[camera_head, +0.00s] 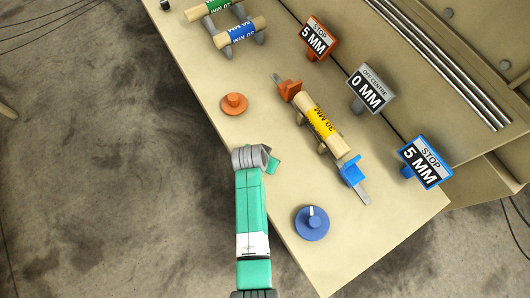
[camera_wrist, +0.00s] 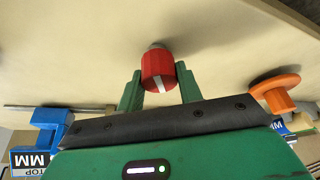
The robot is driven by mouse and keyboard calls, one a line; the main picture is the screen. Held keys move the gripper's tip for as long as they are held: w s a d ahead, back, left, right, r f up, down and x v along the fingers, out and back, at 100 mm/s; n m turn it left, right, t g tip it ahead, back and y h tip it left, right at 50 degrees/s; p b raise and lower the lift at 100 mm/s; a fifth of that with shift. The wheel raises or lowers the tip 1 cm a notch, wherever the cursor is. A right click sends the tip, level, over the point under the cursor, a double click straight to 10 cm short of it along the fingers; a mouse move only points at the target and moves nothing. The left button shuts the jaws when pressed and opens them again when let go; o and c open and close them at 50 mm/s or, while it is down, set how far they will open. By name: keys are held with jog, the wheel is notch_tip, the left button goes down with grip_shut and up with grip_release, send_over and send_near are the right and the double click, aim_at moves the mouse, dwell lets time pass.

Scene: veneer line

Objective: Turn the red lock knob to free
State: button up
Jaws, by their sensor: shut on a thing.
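The red lock knob (camera_wrist: 158,66) is in the upper middle of the wrist view. It is a short red cylinder with a white stripe on its face, slightly tilted in the picture, on a grey stem. My gripper (camera_wrist: 159,80) is shut on it, one green finger on each side. In the head view my gripper (camera_head: 273,164) is over the bench's left edge, between the orange knob and the blue dial. The red knob is hidden there behind my arm. I see no label for its free position.
An orange knob (camera_head: 234,103) and a blue dial (camera_head: 312,223) stand nearby on the bench (camera_head: 400,208). A wooden roll with a yellow label (camera_head: 321,121) lies between orange and blue stops. Readout signs (camera_head: 371,88) stand behind it. Open floor lies left.

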jog(key=n+y, duration=0.1)
jog(key=n, duration=0.2)
jog(key=n+y+p, duration=0.1)
jog(key=n, duration=0.2)
jog(key=shift+r+t+p, duration=0.1)
jog(key=shift+t+p, duration=0.2)
jog(key=n+y, duration=0.2)
jog(key=n, duration=0.3)
jog(key=shift+n+b, duration=0.4)
jog(key=shift+n+g+y, duration=0.3)
jog(key=shift+g+y, duration=0.1)
jog(key=o, duration=1)
jog(key=p+v, duration=0.1)
jog(key=v, duration=0.6)
jog(key=shift+s+r, duration=0.1)
jog(key=shift+r, duration=0.25)
